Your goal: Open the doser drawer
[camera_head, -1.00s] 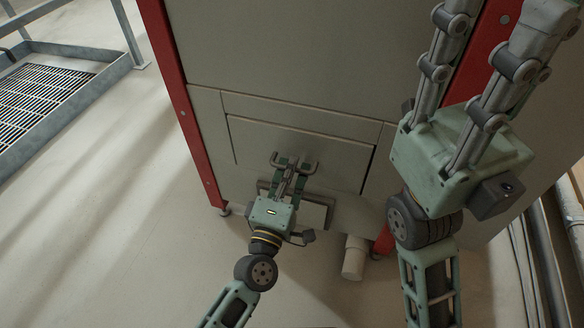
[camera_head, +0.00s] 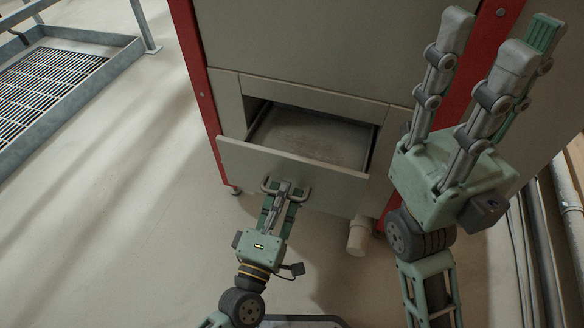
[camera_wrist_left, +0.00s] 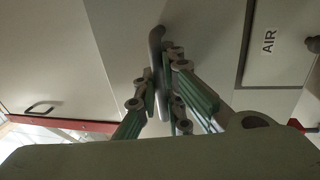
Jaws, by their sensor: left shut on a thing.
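The doser drawer (camera_head: 322,178) is a grey-beige panel low in the machine's front. It stands pulled out, and its open inside with a dusty floor (camera_head: 310,136) shows behind the front. My left gripper (camera_head: 287,190) is shut on the drawer's dark bar handle (camera_head: 268,186), at the middle of the drawer front. In the left wrist view the fingers (camera_wrist_left: 162,95) close around the handle (camera_wrist_left: 156,45). My right gripper (camera_head: 485,65) is raised at the right, its fingers spread apart and empty, in front of the machine.
The machine body (camera_head: 300,40) has red corner posts (camera_head: 195,65). A pale pipe stub (camera_head: 360,236) hangs below the drawer at right. A metal grating platform (camera_head: 45,85) stands at the left. Pipes (camera_head: 535,240) run along the right. The floor (camera_head: 120,240) at left is clear.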

